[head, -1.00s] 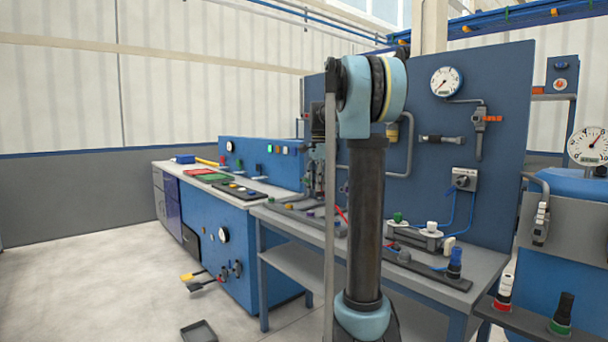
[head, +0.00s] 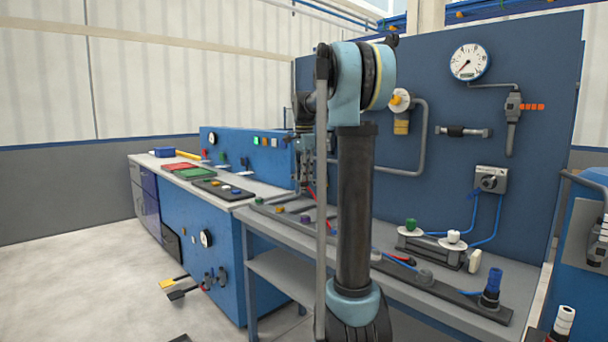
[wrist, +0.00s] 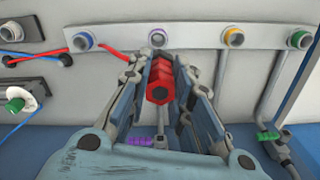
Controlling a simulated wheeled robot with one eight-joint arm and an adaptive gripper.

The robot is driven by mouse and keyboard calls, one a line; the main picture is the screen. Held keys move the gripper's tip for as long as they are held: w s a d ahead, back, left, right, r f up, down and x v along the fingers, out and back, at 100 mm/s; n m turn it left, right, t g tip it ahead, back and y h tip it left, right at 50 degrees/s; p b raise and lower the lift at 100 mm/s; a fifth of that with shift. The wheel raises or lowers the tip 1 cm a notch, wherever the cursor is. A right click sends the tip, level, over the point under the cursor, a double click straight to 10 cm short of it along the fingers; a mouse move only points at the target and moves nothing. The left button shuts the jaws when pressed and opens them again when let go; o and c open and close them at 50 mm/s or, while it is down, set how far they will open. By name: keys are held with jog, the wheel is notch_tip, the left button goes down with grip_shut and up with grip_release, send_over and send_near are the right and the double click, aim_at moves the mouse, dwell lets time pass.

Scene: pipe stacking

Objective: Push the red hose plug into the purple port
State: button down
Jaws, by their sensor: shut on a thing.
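My gripper (wrist: 163,72) is shut on the red hose plug (wrist: 158,86) in the wrist view; the plug sits between the two fingers. A red hose (wrist: 113,48) runs to it from the left. The purple port (wrist: 157,38) is on a pale rail, just above the plug in the picture. A gap shows between plug and port, and its depth cannot be told. In the head view my gripper (head: 303,172) is small and partly hidden by my arm; the red hose (head: 312,194) shows below it.
The rail also carries a blue port (wrist: 83,41), a yellow port (wrist: 233,37) and a green port (wrist: 299,39). A purple-handled valve (wrist: 139,141) and a green-handled valve (wrist: 267,135) sit lower. A grey bench (head: 275,232) stands before a blue panel (head: 540,130).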

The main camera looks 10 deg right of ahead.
jog(key=shift+s+d+f, duration=0.1)
jog(key=shift+d+f, duration=0.05)
jog(key=shift+f, duration=2)
jog(key=shift+d+f, duration=0.1)
jog(key=shift+f, duration=2.05)
jog(key=shift+f, duration=1.55)
jog(key=c, duration=1.4)
grip_release()
jog(key=shift+o, duration=0.2)
